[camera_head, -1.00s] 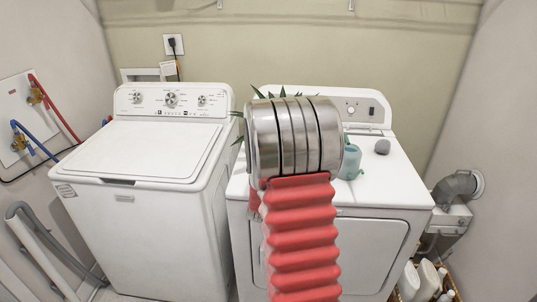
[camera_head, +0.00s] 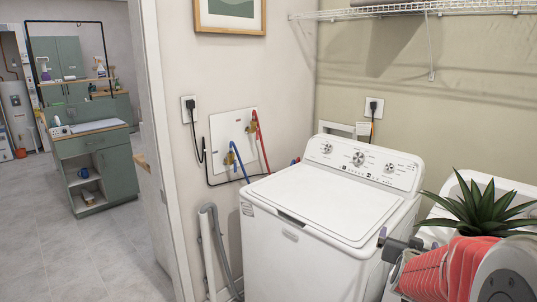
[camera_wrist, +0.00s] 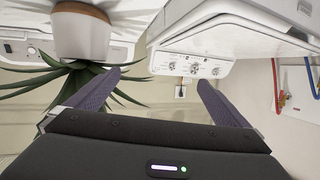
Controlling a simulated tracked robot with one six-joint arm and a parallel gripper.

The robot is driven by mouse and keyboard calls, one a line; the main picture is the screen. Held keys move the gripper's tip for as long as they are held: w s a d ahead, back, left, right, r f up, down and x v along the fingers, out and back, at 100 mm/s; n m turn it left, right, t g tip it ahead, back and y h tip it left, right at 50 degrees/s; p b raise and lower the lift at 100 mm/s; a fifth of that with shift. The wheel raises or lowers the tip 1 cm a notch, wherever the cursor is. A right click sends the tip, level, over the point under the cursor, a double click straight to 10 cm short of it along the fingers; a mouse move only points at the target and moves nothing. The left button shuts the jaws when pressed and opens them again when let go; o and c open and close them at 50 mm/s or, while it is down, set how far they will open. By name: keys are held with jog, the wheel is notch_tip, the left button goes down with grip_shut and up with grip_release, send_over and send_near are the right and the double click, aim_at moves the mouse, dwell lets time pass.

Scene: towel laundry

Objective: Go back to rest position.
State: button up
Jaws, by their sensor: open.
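My gripper (camera_wrist: 158,82) shows in the wrist view with its two dark purple fingers spread wide apart and nothing between them. That view is upside down. In the head view, my gripper (camera_head: 383,238) is small at the lower right, beside the washer's right edge, at the end of my red bellows arm. Its fingers are hard to make out there. The white washer (camera_head: 325,205) stands left of it with its lid shut. A spiky green plant (camera_head: 480,208) is behind my arm; its leaves (camera_wrist: 55,80) and pale pot (camera_wrist: 80,35) fill the wrist view's upper left.
The dryer (camera_head: 440,210) is mostly hidden by my arm and the plant. Hoses and valves (camera_head: 240,145) are on the wall left of the washer. A wire shelf (camera_head: 400,12) hangs above. A doorway at left opens to clear tiled floor (camera_head: 60,255) and a green cabinet (camera_head: 95,170).

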jog(key=s+a+r+n+g+y, duration=0.1)
jog(key=s+a+n+y, duration=0.3)
jog(key=a, duration=0.6)
jog(key=s+a+r+g+y, duration=0.15)
jog(key=s+a, duration=0.35)
jog(key=a, duration=0.5)
jog(key=s+a+n+g+y, duration=0.1)
jog(key=s+a, duration=0.3)
jog(key=s, duration=0.5)
jog(key=s+a+f+n+g+y, duration=0.1)
jog(key=s+a+n+g, duration=0.1)
jog(key=s, duration=0.7)
jog(key=shift+a+f+g, duration=0.3)
jog(key=shift+a+g, duration=0.25)
jog(key=shift+a, duration=0.4)
jog(key=shift+c, duration=0.6)
